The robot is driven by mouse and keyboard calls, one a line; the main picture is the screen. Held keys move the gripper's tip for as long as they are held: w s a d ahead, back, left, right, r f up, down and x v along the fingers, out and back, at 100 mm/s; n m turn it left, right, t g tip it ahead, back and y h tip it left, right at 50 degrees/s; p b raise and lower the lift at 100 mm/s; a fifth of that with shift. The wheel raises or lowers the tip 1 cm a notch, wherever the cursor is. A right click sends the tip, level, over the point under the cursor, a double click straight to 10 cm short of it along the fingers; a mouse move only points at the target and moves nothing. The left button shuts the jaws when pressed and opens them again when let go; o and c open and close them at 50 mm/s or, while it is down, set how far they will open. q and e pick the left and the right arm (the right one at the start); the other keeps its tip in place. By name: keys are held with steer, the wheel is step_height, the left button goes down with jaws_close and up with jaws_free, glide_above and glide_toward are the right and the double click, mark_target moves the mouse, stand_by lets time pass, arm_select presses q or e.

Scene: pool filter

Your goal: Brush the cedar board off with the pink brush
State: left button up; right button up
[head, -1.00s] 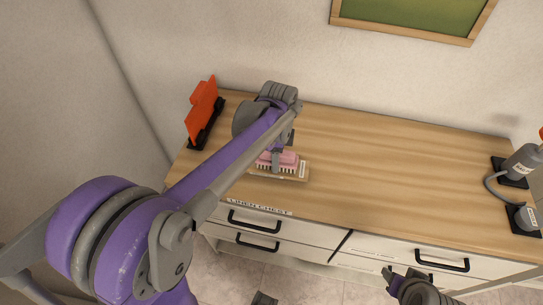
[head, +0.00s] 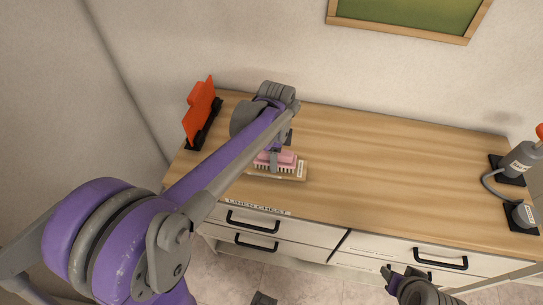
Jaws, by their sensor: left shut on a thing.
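The pink brush (head: 287,159) has pale bristles pointing down and is in my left gripper (head: 274,158). The gripper is shut on the brush, and my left arm covers part of it from above. The cedar board (head: 290,175) is a light wooden strip lying on the chest top near its front edge. The bristles are over the board and seem to touch it. The board's left part is hidden by my arm. My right gripper (head: 388,273) is low at the bottom right, in front of the drawers, away from the board; its jaws are too small to read.
The linen chest (head: 400,160) has a wide, mostly bare wooden top. An orange upright piece in a black stand (head: 200,110) is at the back left. Drawers with black handles (head: 440,259) face front.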

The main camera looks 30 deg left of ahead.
arm_select(q)
steer(key=shift+r, duration=0.1)
steer(key=shift+r+p, duration=0.55)
steer(key=shift+r, duration=0.25)
steer(key=shift+r, duration=0.1)
